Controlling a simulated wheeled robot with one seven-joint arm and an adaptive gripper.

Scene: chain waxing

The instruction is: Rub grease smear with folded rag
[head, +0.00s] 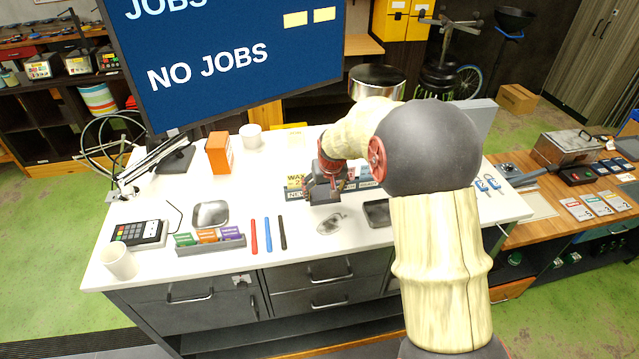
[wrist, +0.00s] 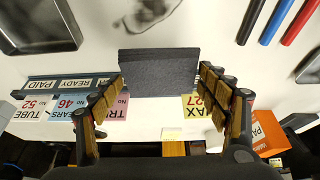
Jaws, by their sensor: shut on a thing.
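My gripper (head: 326,184) is over the white worktop, behind the grease smear as the head view shows it. It is shut on a dark grey folded rag (wrist: 160,72), which spans between the two fingers in the wrist view. The rag also shows as a grey block below the fingers in the head view (head: 323,196). The grease smear (head: 331,223) is a grey patch on the worktop, just in front of the rag. In the wrist view the smear (wrist: 150,12) is at the top edge, apart from the rag. Whether the rag touches the worktop is unclear.
A dark tray (head: 376,213) lies right of the smear. Red, blue and black pens (head: 268,235) lie left of it. A holder with labelled cards (wrist: 60,86) stands close behind the gripper. A silver dish (head: 210,213), orange box (head: 219,153) and white mug (head: 119,261) stand farther left.

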